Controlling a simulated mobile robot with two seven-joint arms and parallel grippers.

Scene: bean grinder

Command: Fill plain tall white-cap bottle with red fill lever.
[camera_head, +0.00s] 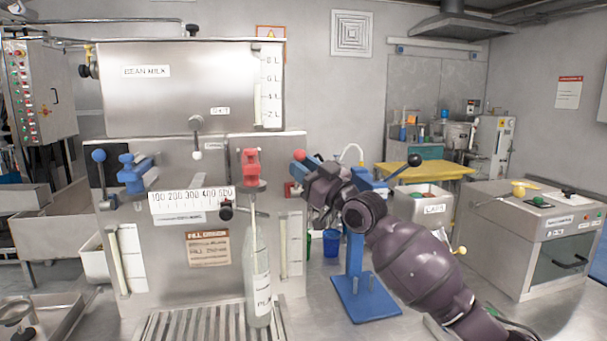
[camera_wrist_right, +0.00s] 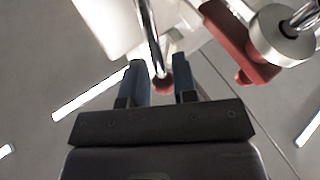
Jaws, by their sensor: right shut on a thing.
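The tall clear bottle (camera_head: 257,272) with a white label stands upright on the slatted drip grate (camera_head: 200,324), below the red valve (camera_head: 251,168) of the bean milk machine. A thin pale tube (camera_head: 253,222) runs down to the bottle's neck. The red fill lever ends in a red ball (camera_head: 299,155), to the right of the valve. My right gripper (camera_head: 309,183) is at this lever. In the right wrist view, its fingers (camera_wrist_right: 162,88) are shut around the lever's metal rod, by the red ball (camera_wrist_right: 162,86). I cannot tell the fill level. My left gripper is not in view.
A blue valve with a blue ball lever (camera_head: 99,156) is on the machine's left. A blue stand (camera_head: 365,298) with a black-ball lever is to the right, behind my right arm. A grey boxy machine (camera_head: 530,240) stands at the far right.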

